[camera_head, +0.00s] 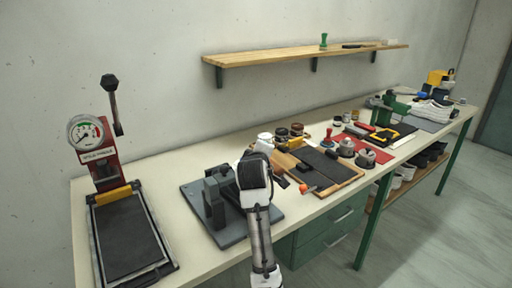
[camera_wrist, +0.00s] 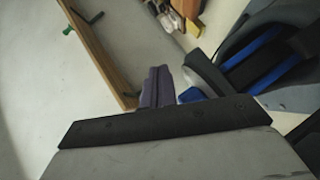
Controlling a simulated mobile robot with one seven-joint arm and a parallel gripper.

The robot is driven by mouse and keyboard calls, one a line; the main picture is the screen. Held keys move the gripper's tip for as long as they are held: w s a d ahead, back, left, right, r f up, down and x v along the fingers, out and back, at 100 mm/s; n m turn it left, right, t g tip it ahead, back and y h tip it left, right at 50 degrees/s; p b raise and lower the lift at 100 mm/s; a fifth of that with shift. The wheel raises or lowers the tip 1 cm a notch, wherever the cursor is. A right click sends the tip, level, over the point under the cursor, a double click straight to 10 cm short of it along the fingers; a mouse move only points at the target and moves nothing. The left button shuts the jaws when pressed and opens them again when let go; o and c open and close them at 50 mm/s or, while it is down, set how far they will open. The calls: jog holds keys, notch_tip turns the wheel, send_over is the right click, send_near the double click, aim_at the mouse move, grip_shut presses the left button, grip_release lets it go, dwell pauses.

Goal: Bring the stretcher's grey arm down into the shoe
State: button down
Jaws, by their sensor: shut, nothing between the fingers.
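A dark grey upright device (camera_head: 214,200), which looks like the stretcher, stands on a grey base plate (camera_head: 232,236) on the bench. My arm covers its right side in the head view. In the wrist view a dark grey-blue object with bright blue bands (camera_wrist: 262,58) lies close on the right; I cannot tell whether it is the shoe or part of the stretcher. The grey arm cannot be made out clearly. My gripper (camera_wrist: 158,75) is shut and empty, its fingertips apart from the banded object as far as I can tell. The fingers are hidden in the head view.
A press with a gauge (camera_head: 86,131) and raised black lever stands at the left. A wooden tray (camera_head: 345,184) with tools lies right of the base plate. White shoes (camera_head: 430,111) stand at the far right end. A wooden shelf (camera_head: 290,58) hangs above.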

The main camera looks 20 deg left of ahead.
jog(key=shift+w+d+f, duration=0.15)
jog(key=shift+w+f, duration=0.05)
jog(key=shift+f, duration=0.25)
dwell(0.3)
jog(key=shift+r+g+p, duration=0.3)
jog(key=shift+r+p, duration=0.3)
jog(key=shift+p, duration=0.15)
notch_tip(320, 180, up, 4)
jog(key=p, duration=0.2)
jog(key=shift+d+f+p, duration=0.1)
jog(key=shift+p, duration=0.3)
jog(key=s+d+r+b, duration=0.3)
jog(key=s+d+r, duration=0.1)
jog(key=d+r, duration=0.1)
jog(key=shift+s+r+b, duration=0.3)
jog(key=shift+r+b, duration=0.05)
jog(key=shift+r, duration=0.2)
jog(key=shift+d, duration=0.1)
